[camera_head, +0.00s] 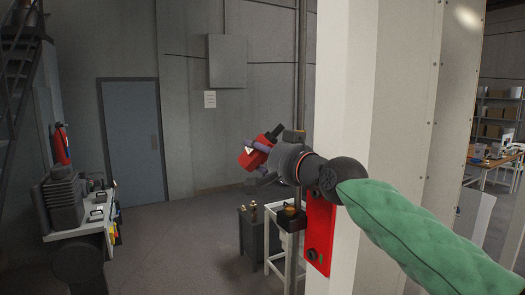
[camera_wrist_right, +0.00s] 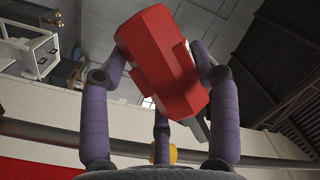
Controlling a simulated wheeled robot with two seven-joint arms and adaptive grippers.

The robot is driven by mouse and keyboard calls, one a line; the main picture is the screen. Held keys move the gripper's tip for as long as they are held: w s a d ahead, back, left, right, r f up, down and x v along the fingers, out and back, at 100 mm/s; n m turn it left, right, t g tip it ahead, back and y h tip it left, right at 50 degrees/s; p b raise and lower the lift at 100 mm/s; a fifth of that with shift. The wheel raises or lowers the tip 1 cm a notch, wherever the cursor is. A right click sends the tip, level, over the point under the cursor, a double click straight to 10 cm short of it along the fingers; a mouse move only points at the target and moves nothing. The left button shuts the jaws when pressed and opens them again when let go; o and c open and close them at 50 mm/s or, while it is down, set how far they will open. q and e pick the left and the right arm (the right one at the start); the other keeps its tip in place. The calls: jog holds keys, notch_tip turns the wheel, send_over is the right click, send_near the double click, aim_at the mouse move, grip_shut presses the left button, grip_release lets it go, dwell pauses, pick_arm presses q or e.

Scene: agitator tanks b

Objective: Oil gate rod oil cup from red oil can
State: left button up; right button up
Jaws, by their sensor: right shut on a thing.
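The red oil can (camera_head: 254,157) is in my right gripper (camera_head: 262,155), raised in front of the grey wall. It is tilted, with its dark spout to the upper right in the head view. In the right wrist view the can's red body (camera_wrist_right: 163,60) sits between the purple fingers, and its dark spout points down and to the right. A thin upright rod (camera_head: 301,65) stands behind the gripper. A small brass-yellow part (camera_head: 290,208) sits below the gripper on a dark block; I cannot tell whether it is the oil cup. My left gripper is not in view.
A white post (camera_head: 342,90) stands close beside my right arm, with a red panel (camera_head: 319,235) low on it. A dark cabinet (camera_head: 252,235) and a white frame stand below the gripper. A bench (camera_head: 85,222) is at the left. Open floor lies between.

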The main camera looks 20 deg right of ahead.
jog(key=shift+r, duration=0.1)
jog(key=shift+r+n+g+p, duration=0.15)
jog(key=shift+n+g+p, duration=0.25)
jog(key=shift+p, duration=0.55)
jog(key=n+g+p, duration=0.1)
jog(key=p, duration=0.1)
jog(key=n+h+p, duration=0.1)
jog(key=p, duration=0.2)
jog(key=shift+s+d+n+g, duration=0.1)
jog(key=shift+d+n+g, duration=0.1)
jog(key=shift+n+g, duration=0.15)
jog(key=shift+r+n+p, duration=0.1)
jog(key=shift+n+p, duration=0.15)
jog(key=shift+p, duration=0.55)
jog(key=shift+g, duration=0.25)
